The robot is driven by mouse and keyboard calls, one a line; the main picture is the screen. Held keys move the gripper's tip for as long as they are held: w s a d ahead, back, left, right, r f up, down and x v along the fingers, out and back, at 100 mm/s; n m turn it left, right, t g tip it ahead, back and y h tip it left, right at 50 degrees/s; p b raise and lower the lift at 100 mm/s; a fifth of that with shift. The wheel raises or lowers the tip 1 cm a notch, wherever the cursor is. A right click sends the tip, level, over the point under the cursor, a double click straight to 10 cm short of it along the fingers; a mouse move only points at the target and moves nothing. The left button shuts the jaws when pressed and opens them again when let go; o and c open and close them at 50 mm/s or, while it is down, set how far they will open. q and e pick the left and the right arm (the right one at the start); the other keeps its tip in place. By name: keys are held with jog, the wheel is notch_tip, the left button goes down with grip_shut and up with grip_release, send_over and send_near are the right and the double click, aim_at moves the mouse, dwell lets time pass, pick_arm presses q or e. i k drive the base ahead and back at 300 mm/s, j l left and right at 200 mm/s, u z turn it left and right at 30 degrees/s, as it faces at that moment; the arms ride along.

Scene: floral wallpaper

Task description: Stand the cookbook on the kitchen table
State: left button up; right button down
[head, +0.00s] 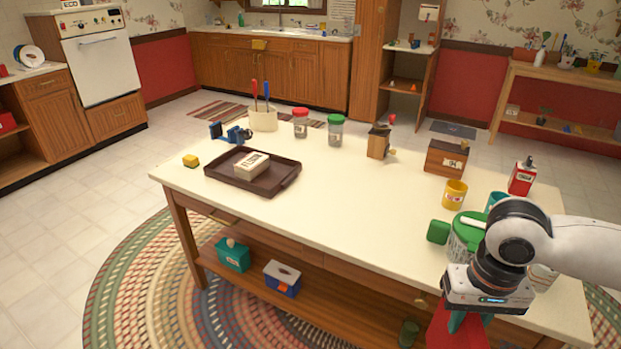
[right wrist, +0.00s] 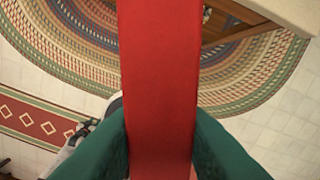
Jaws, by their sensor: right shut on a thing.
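The kitchen table (head: 345,205) has a pale top and wooden legs, and it fills the middle of the head view. My right gripper (head: 462,325) is at the table's near right side, low in the picture. Its green fingers are shut on a red thing, taken to be the cookbook (head: 440,328), which is held in front of the table's near edge. In the right wrist view the red cookbook (right wrist: 158,60) is a long upright band between both fingers, with rug and floor beyond it. Its lower end is cut off in both views. My left gripper is not in view.
A brown tray (head: 282,187) with a white box stands at the table's left. A wooden box (head: 446,158), a yellow mug (head: 454,194) and a green-lidded container (head: 467,232) stand at the right. The table's middle front is clear. A braided rug (head: 130,285) lies below.

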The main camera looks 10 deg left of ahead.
aim_at(349, 207)
jog(key=i+l+u, duration=0.8)
jog(key=i+j, duration=0.1)
